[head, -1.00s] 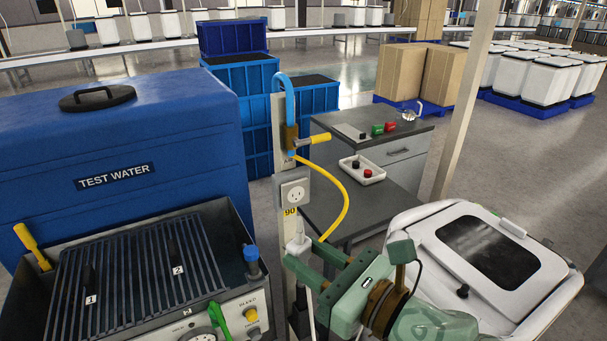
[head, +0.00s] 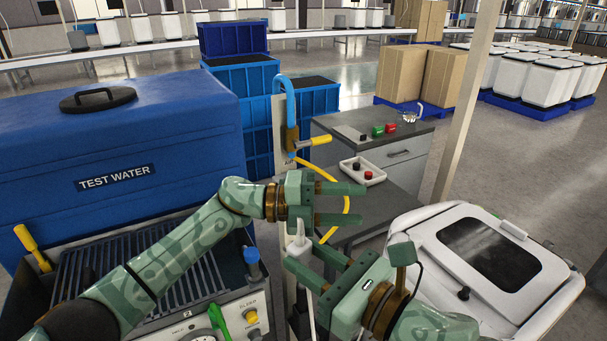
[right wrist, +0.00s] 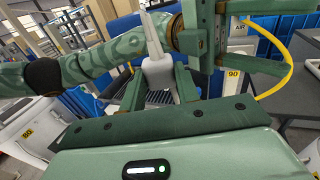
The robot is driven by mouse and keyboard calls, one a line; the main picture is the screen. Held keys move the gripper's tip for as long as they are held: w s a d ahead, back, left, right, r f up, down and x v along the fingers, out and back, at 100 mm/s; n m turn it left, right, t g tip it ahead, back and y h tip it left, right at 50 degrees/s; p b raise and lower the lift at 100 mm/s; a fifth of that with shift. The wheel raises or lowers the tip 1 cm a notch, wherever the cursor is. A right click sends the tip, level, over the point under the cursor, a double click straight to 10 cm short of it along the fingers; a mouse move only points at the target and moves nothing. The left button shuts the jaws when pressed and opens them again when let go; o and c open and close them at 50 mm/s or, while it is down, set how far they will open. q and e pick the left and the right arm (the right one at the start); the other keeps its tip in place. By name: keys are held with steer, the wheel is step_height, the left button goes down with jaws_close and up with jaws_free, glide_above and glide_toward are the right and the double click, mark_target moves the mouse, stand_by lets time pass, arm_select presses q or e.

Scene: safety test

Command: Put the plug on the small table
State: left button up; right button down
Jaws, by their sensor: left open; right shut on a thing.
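The white plug (head: 299,247) is held roughly upright between the fingers of my right gripper (head: 306,267), in front of the post. Its cord hangs below. The plug (right wrist: 158,74) also shows between the fingers in the right wrist view. My left gripper (head: 365,204) is open and empty, just above and right of the plug, its fingers pointing right. It hides the wall socket on the post. The small table (head: 394,194) is the dark grey surface behind the grippers; my left fingers overlap it in the picture.
A yellow hose (head: 328,236) loops behind my left fingers. A grey drawer cabinet (head: 412,153) stands behind. A blue test-water tank (head: 180,120) is left and a white machine (head: 450,212) right.

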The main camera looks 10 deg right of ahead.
arm_select(q)
steer(key=s+r+m+g+y, duration=0.2)
steer(key=s+r+m+y, duration=0.4)
steer(key=m+y, duration=0.1)
step_height(320, 180, up, 5)
steer(key=t+y, duration=0.6)
steer(key=y, duration=0.5)
glide_above(303, 244)
steer(key=shift+m, duration=0.4)
step_height(303, 244, down, 11)
steer(key=shift+f, duration=0.15)
